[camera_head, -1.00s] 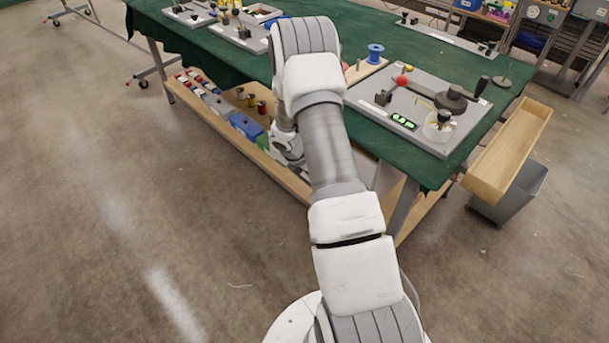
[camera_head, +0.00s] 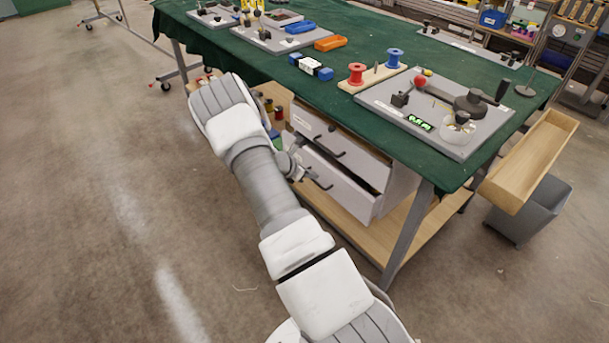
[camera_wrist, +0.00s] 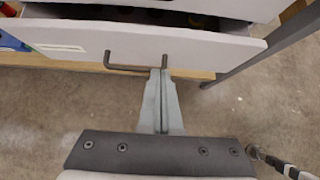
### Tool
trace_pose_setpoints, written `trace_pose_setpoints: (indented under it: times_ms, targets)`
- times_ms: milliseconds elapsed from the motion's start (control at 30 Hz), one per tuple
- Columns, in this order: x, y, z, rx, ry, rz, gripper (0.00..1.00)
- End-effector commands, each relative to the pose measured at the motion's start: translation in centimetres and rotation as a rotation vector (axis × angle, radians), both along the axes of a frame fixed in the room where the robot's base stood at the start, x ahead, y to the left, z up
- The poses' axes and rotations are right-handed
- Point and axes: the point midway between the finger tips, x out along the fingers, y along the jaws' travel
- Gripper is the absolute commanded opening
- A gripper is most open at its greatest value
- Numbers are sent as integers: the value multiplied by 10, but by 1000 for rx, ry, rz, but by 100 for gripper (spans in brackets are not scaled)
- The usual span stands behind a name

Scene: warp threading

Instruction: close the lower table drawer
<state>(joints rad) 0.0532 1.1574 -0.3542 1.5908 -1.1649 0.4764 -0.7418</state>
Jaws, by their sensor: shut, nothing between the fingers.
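The lower drawer (camera_head: 337,190) is white with a dark bar handle and stands pulled out under the green-covered table. In the wrist view its front panel (camera_wrist: 205,48) runs across the top, with a dark gap above it and its handle (camera_wrist: 126,69) below. My gripper (camera_wrist: 160,72) is shut and empty, with its tips by the right end of the handle. I cannot tell whether they touch it. In the head view my gripper (camera_head: 301,173) is in front of the lower drawer, partly hidden by my arm. The upper drawer (camera_head: 338,142) is above.
A wooden lower shelf (camera_head: 372,243) runs beneath the drawers, and a slanted table leg (camera_head: 406,232) stands to their right. A wooden tray (camera_head: 530,160) and a grey bin (camera_head: 530,212) are at the table's right end. The floor in front is clear.

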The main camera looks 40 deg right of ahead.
Motion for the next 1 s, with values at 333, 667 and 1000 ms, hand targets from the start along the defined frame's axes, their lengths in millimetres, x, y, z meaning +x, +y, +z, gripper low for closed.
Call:
trace_pose_setpoints:
  times_ms: [333, 667, 1000]
  targets:
    - [4, -52, -25, 0, -3, -3, 0]
    - [5, -64, -24, 1, -1, 1, 0]
    - [6, -77, -25, 1, -2, -2, 0]
